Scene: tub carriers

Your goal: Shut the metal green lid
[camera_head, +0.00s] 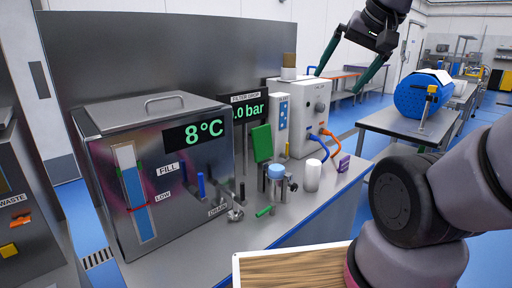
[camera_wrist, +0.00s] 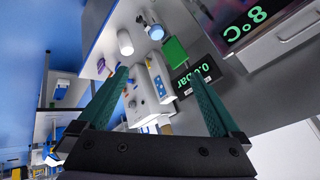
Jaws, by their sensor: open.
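The green lid (camera_head: 262,143) is a flat panel standing upright, raised, behind a small vessel with a blue top (camera_head: 275,172). In the wrist view the green lid (camera_wrist: 175,50) lies ahead of my fingers, beside the blue-topped vessel (camera_wrist: 156,32). My gripper (camera_head: 338,83) is open and empty, high above and to the right of the lid, near the white box. In the wrist view my gripper (camera_wrist: 155,73) has its two green fingers spread apart, touching nothing that I can make out. The lid's hinge is too small to tell.
A steel tank (camera_head: 160,175) with an 8°C display stands left of the lid. A white box (camera_head: 308,110) with blue and orange hoses stands to the right. A white cylinder (camera_head: 313,176) and purple block (camera_head: 344,163) are near the bench's front edge. A wooden board (camera_head: 295,268) is in front.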

